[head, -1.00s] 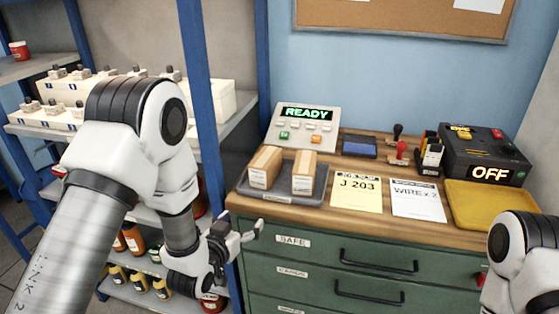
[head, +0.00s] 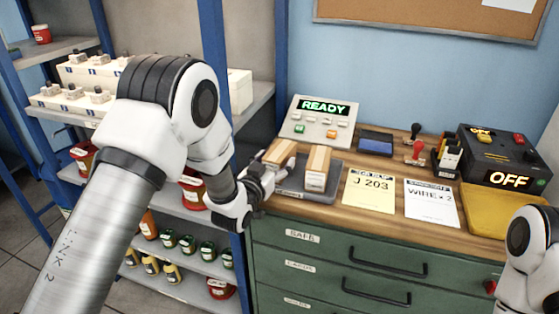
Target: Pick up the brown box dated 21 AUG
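Two brown boxes stand side by side on a dark grey tray (head: 323,192) at the left end of the bench. The left box (head: 281,149) is partly hidden by my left gripper (head: 272,173). The right box (head: 317,167) has a pale label on its front. The labels are too small to read, so I cannot tell which is dated 21 AUG. My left gripper is at the front of the left box. Its fingers overlap the box in the picture, and I cannot tell whether they grip it. My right gripper is out of view.
A blue-framed shelf (head: 215,70) with jars stands close left of my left gripper. A READY panel (head: 318,122) is behind the boxes. Paper cards (head: 369,190), stamps (head: 416,148), a yellow tray (head: 503,212) and an OFF device (head: 506,160) lie to the right.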

